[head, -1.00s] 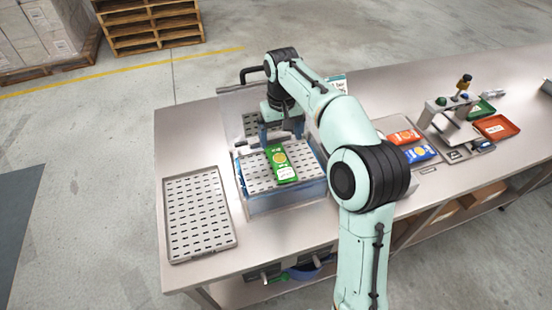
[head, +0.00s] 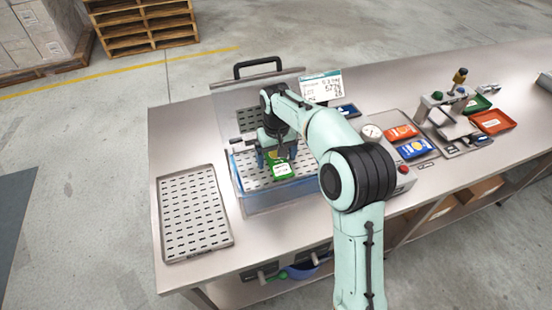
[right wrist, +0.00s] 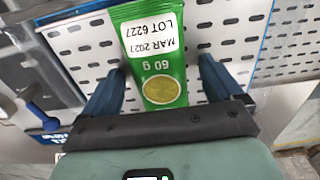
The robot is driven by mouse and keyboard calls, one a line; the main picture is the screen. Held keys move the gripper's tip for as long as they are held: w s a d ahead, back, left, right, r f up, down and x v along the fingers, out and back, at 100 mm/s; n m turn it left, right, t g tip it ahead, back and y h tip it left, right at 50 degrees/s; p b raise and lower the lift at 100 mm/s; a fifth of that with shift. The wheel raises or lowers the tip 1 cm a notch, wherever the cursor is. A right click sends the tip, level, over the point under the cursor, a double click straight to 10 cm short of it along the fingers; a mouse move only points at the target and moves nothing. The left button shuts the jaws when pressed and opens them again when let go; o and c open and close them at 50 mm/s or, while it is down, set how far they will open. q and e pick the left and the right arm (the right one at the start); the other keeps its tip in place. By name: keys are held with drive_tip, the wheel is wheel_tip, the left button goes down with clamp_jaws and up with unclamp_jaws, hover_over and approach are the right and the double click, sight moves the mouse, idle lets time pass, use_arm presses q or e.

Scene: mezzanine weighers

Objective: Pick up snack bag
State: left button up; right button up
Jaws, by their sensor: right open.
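A green snack bag (head: 283,171) with a yellow round print lies on a perforated metal plate (head: 306,163) inside a clear-walled blue-edged box. My right gripper (head: 276,157) is over the bag, its two blue fingers apart. In the right wrist view the bag (right wrist: 152,55) shows a white label reading "MAR 2027 LOT 6227" and "60 g". The fingers (right wrist: 160,85) stand on either side of its near part, open, with a gap visible on each side. The gripper hides the bag's far end in the head view. My left gripper is not in view.
A perforated tray (head: 194,215) lies at the left of the steel table. A raised clear lid with a black handle (head: 258,65) stands behind the box. Orange (head: 401,132) and blue (head: 417,149) bags lie to the right, near a display card (head: 321,87).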

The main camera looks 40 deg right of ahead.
sight(283, 172)
drive_tip(key=c, duration=1.1)
drive_tip(key=shift+r, duration=0.15)
drive_tip(key=shift+r, duration=0.25)
wheel_tip(283, 172, up, 3)
drive_tip(key=shift+r+p, duration=0.1)
drive_tip(key=shift+p, duration=0.2)
drive_tip(key=s+b, duration=0.1)
drive_tip(key=s+a, duration=0.1)
drive_tip(key=s, duration=0.1)
drive_tip(key=s+b, duration=0.1)
drive_tip(key=s, duration=0.1)
drive_tip(key=shift+a+f+b, duration=0.3)
drive_tip(key=shift+f, duration=0.1)
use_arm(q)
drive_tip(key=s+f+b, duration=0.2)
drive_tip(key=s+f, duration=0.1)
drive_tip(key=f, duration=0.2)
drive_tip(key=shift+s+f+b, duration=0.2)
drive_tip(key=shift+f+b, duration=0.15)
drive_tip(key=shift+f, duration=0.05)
use_arm(e)
drive_tip(key=s+a, duration=0.1)
drive_tip(key=s, duration=0.3)
drive_tip(key=s+a, duration=0.1)
drive_tip(key=s, duration=0.3)
drive_tip(key=s+a, duration=0.1)
drive_tip(key=s, duration=0.3)
drive_tip(key=shift+s+a+r, duration=0.1)
drive_tip(key=shift+a+r, duration=0.1)
drive_tip(key=shift+a, duration=0.2)
